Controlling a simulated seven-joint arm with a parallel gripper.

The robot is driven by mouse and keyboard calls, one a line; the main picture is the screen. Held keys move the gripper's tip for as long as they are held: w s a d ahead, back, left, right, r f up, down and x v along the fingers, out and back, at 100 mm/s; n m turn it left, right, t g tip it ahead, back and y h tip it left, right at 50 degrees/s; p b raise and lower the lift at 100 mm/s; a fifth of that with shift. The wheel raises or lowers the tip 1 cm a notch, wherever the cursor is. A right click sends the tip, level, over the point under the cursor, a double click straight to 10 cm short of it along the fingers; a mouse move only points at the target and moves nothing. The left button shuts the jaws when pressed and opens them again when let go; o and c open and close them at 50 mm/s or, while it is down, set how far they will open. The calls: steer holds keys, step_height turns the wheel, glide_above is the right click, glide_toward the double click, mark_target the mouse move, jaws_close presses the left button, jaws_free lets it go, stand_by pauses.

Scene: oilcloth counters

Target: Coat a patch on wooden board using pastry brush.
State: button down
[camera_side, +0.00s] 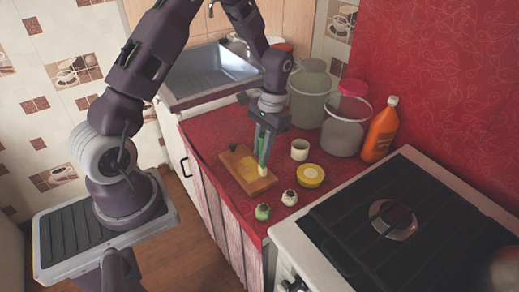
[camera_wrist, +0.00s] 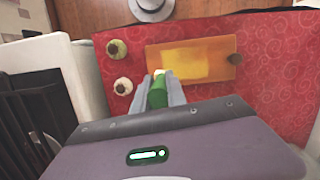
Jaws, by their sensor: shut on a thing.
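The wooden board (camera_side: 231,158) lies flat on the red counter, with a yellow patch on its upper face. The board (camera_wrist: 213,46) also shows in the wrist view, the yellow patch (camera_wrist: 188,63) at its middle-left. My gripper (camera_side: 265,140) is over the board's right part and is shut on the pastry brush, which has a green handle and a pale tip (camera_side: 264,170). The brush points down, its tip at the board by the patch; I cannot tell if it touches. In the wrist view the green handle (camera_wrist: 158,93) sits between the fingers (camera_wrist: 159,97).
A white cup (camera_side: 300,149), a yellow-lidded tub (camera_side: 310,175) and two small round items, one green (camera_side: 263,212) and one white (camera_side: 289,197), stand near the board. Jars (camera_side: 345,125), an orange bottle (camera_side: 381,130) and the stove (camera_side: 410,220) lie to the right. A sink (camera_side: 205,72) is behind.

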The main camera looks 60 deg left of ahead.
mark_target(262, 133)
steer(key=shift+r, duration=3.2)
steer(key=s+a, duration=0.3)
steer(key=a, duration=0.8)
steer(key=shift+s+d+f, duration=0.1)
steer(key=shift+d+f, duration=0.45)
steer(key=shift+f, duration=0.8)
steer(key=shift+d+f, duration=0.55)
steer(key=shift+f, duration=0.8)
steer(key=shift+s+d+f, duration=0.1)
steer(key=shift+d+f, duration=0.45)
steer(key=shift+f, duration=0.8)
steer(key=shift+w+d, duration=0.15)
steer(key=shift+d, duration=2.15)
steer(key=shift+a, duration=3.85)
step_height(262, 133, up, 8)
